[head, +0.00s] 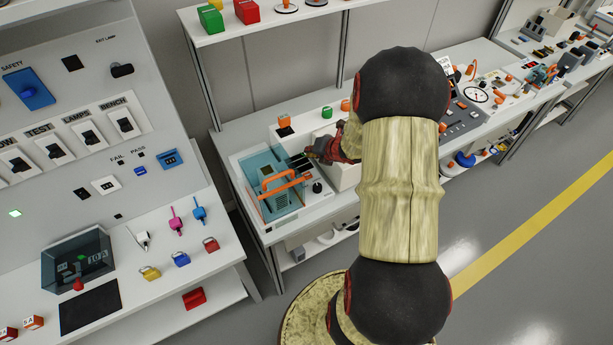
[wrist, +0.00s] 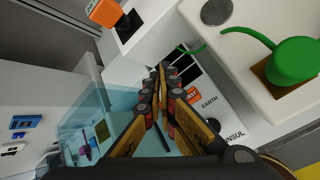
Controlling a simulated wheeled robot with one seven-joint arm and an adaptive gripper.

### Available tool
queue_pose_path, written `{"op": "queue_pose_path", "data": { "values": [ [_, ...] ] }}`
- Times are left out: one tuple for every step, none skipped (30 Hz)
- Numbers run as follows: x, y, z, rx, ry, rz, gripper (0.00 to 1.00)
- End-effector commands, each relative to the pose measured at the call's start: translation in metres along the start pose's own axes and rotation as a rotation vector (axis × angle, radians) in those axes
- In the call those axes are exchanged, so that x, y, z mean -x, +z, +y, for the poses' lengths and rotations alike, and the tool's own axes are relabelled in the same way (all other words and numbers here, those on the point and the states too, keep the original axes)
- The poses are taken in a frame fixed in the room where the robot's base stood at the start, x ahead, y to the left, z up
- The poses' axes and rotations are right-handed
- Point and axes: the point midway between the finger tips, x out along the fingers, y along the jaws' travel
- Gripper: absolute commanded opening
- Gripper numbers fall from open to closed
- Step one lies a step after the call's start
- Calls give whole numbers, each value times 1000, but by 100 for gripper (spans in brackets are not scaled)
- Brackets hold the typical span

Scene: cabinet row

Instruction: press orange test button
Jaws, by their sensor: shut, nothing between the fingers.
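A small orange patch (wrist: 192,93) with lettering that appears to end in "ST" shows in the wrist view, beside the word EARTH on a white panel (wrist: 222,112). My right finger partly covers its surroundings, and I cannot tell whether the patch is raised. My gripper (wrist: 162,74) is shut and empty, its fingertips together over the panel's dark slots, just left of the orange patch. Contact cannot be told. In the head view my gripper (head: 322,150) is above the bench unit, and the orange patch cannot be made out there.
A clear teal box (head: 262,172) with an orange handle (head: 280,187) stands left of my gripper. A shelf (head: 270,27) hangs above. A switch panel (head: 75,120) is at left.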

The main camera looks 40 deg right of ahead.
Motion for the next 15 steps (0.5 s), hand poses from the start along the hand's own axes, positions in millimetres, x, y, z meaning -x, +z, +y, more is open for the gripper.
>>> {"op": "queue_pose_path", "data": {
  "values": [
    [0,0,0,0,0,0,0],
    [0,0,0,0,0,0,0],
    [0,0,0,-1,0,0,0],
    [-1,0,0,-1,0,0,0],
    [-1,-1,-1,-1,0,0,0],
    [-2,-2,-2,-1,0,0,0],
    [-4,-2,-2,-1,-1,0,0],
    [-5,-3,-3,-2,-1,0,0],
    [-7,-5,-5,-2,-1,0,0],
    [-8,-6,-6,-2,-1,0,0],
    [-10,-8,-7,-3,-1,0,0],
    [-13,-10,-9,-3,-1,0,0],
    [-15,-11,-11,-3,-1,-1,0],
    [-18,-13,-13,-3,-1,-1,0],
    [-21,-15,-15,-3,-1,-1,0]
  ]
}}
